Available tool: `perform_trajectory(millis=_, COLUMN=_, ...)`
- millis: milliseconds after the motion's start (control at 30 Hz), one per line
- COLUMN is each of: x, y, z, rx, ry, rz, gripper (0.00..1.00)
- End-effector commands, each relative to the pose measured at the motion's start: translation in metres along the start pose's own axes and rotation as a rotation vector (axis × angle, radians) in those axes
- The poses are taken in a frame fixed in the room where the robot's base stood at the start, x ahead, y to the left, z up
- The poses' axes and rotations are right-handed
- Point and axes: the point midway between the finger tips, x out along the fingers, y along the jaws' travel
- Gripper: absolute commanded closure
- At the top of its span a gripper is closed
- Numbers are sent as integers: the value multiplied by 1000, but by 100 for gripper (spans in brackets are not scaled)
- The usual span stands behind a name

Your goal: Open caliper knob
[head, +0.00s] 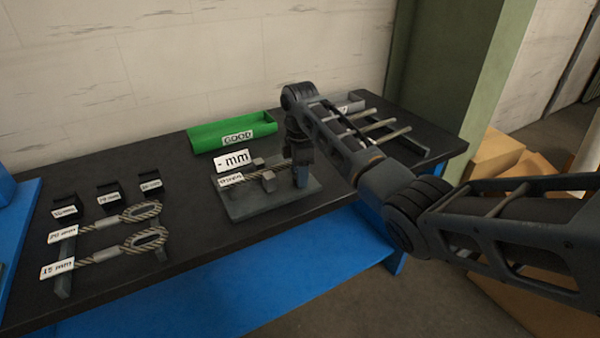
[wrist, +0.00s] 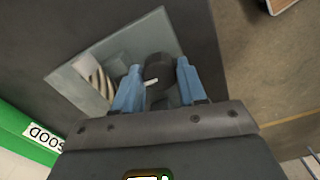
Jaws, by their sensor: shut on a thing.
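The caliper stands on a grey base plate (head: 262,205) in the middle of the bench, with a white "- mm" sign (head: 232,161) and a smaller label below it. A twisted cable lies along it; part of the cable (wrist: 98,75) also shows in the wrist view. The caliper knob (wrist: 158,68) is a dark round piece between the blue fingers of my gripper (wrist: 158,80). My gripper (head: 301,178) points down at the right side of the plate, shut on the knob. The fingers and arm hide the knob in the head view.
A green "GOOD" tray (head: 232,131) stands behind the caliper. At the left are labelled looped cables (head: 125,248) on a rack and three small black blocks (head: 108,196). A rack with metal rods (head: 385,125) stands at the right, behind my arm. Cardboard boxes (head: 497,155) stand beyond the bench.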

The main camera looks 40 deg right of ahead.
Motion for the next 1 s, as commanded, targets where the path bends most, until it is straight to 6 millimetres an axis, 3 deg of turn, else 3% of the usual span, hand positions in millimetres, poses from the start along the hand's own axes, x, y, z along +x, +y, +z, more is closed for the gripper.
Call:
perform_trajectory(millis=500, x=-1, y=1, z=-1, rx=-19, ry=2, rz=4, gripper=89)
perform_trajectory(millis=533, x=-1, y=1, z=-1, rx=-19, ry=2, rz=4, gripper=56)
perform_trajectory(millis=767, x=-1, y=1, z=0, rx=-18, ry=1, rz=3, gripper=34)
perform_trajectory(millis=1000, x=0, y=1, z=0, rx=-16, ry=1, rz=6, gripper=33)
